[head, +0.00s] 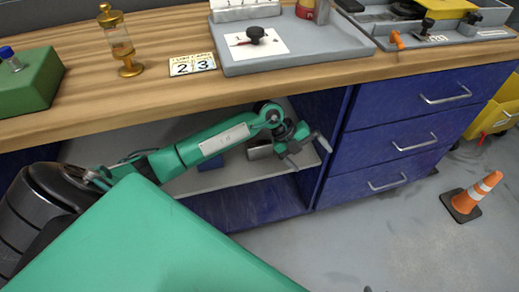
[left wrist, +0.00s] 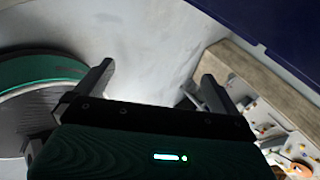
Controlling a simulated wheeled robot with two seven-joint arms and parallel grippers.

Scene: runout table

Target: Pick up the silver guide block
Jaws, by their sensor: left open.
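A small silver-grey block, which looks like the guide block (head: 260,150), sits on the open shelf under the bench top, partly hidden by my left arm and wrist. My left gripper (head: 309,155) is at the front of this shelf, just right of the block and apart from it. Its two fingers are spread, with nothing between them. In the left wrist view the open fingers (left wrist: 155,85) have only grey floor between them, and the block does not show. My right gripper is not seen.
The wooden bench top (head: 165,84) overhangs the shelf (head: 230,178). A dark blue item (head: 210,162) lies on the shelf under my forearm. Blue drawers (head: 400,145) stand right of the opening. An orange cone (head: 470,197) stands on the floor at right.

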